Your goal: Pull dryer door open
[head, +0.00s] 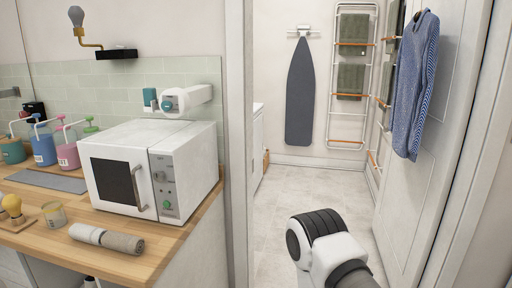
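A white appliance or cabinet (258,146) shows as a narrow strip through the doorway, just past the door frame. I cannot tell whether it is the dryer. No dryer door can be made out. A white and black part of my own arm reaches into the bottom middle of the head view, in front of the doorway. Neither of my grippers is in view.
A wooden counter (150,262) with a white microwave (150,170) and a rolled towel (106,239) stands at left. The doorway's pale tiled floor (300,185) is clear. An open white door (432,190) stands at right. An ironing board (301,92) and drying rack (346,143) are at the far wall.

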